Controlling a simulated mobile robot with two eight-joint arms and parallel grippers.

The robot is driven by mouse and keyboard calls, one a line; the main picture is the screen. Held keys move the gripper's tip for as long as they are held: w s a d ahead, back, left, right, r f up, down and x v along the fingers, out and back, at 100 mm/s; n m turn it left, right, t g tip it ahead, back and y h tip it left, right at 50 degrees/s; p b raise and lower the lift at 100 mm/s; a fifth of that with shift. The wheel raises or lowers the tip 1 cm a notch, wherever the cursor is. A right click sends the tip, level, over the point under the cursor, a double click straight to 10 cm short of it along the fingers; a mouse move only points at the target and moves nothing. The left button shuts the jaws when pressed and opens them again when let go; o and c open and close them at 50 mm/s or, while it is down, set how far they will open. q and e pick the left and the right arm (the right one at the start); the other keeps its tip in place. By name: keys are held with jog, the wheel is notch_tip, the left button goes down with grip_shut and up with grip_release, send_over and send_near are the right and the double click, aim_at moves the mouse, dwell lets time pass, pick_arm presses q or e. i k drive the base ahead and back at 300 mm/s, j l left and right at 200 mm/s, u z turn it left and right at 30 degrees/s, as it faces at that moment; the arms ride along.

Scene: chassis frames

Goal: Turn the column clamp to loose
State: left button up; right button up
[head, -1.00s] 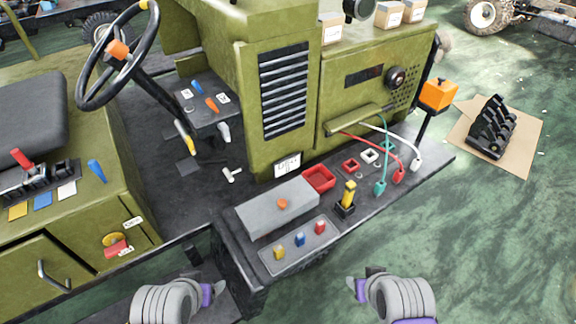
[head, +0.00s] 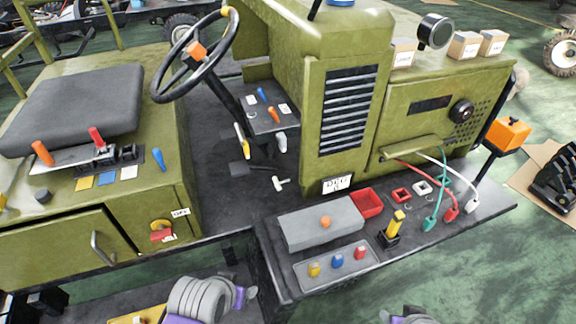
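The dark steering column (head: 231,97) slopes down from the steering wheel (head: 158,88) to the vehicle floor. A yellow-and-white lever (head: 242,140) stands near the column's lower end. A small white T-shaped handle (head: 280,183) is on the floor to its right. No label shows which part is the column clamp, so I cannot tell its setting. My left gripper (head: 245,294) is low in the picture, in front of the vehicle and apart from the column. My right gripper (head: 385,317) is at the bottom edge, mostly cut off. The gap between the fingers is unclear on both.
A side shelf (head: 285,268) holds a grey box (head: 305,231), coloured knobs, a yellow lever (head: 396,221) and cables. The seat (head: 80,105) stands left. A small panel with blue and orange levers (head: 273,116) is right of the column. The footwell floor is largely open.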

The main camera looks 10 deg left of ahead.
aim_at(245, 143)
jog(key=k+j+u, duration=0.2)
jog(key=u, duration=0.3)
jog(key=k+j+u, duration=0.15)
jog(key=j+u, duration=0.35)
jog(key=l, duration=0.1)
